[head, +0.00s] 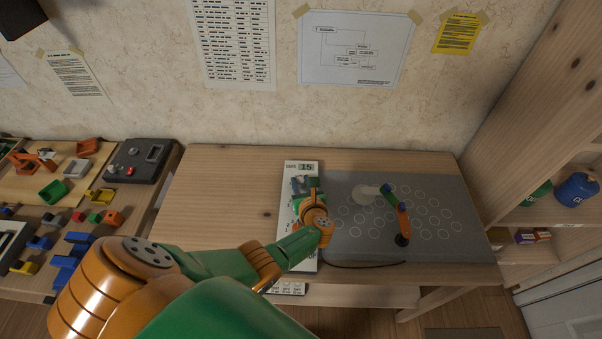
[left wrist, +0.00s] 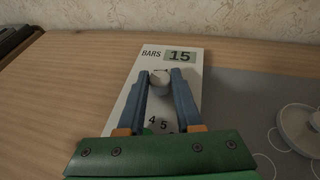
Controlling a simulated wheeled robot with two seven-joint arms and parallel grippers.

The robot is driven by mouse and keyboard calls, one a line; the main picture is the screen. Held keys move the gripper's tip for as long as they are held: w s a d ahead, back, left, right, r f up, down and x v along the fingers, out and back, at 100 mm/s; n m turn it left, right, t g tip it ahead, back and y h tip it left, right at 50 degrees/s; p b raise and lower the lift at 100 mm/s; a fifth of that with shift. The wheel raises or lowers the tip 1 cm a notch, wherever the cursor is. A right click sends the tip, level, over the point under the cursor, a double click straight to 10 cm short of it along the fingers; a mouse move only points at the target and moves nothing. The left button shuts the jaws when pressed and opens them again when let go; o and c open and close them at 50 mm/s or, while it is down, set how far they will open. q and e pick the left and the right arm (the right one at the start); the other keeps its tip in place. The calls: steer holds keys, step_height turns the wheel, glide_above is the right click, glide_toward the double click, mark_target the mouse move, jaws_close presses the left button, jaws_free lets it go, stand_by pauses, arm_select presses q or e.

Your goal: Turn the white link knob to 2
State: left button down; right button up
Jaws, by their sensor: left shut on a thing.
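A tall white panel (head: 288,168) stands on the wooden table, with a display reading 15 beside the word BARS (left wrist: 151,53). A round whitish knob (left wrist: 159,78) is on the panel just below the display. My left gripper (left wrist: 159,76) is shut on this knob, with one blue finger on each side of it. The digits 4 and 5 (left wrist: 158,123) show on the panel lower down, between the fingers. The knob's pointer and any label naming it are not readable. In the head view my left gripper (head: 305,184) and arm cover much of the panel. My right gripper is not in view.
Right of the panel lies a grey board (head: 440,235) with printed circles. A small jointed linkage (head: 402,220) with a whitish part (head: 365,194) stands on it. A dark cable runs along its front. The table left of the panel is clear.

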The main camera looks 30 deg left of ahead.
mark_target(300, 177)
arm_select(q)
steer(key=c, duration=0.6)
jaws_free()
steer(key=p+v, duration=0.2)
steer(key=v, duration=0.1)
steer(key=shift+w+r, duration=0.1)
steer(key=shift+r, duration=0.15)
steer(key=p+v, duration=0.1)
steer(key=v, duration=0.3)
steer(key=shift+s+d+f, duration=0.1)
steer(key=shift+s, duration=0.15)
steer(key=shift+w+f, duration=0.1)
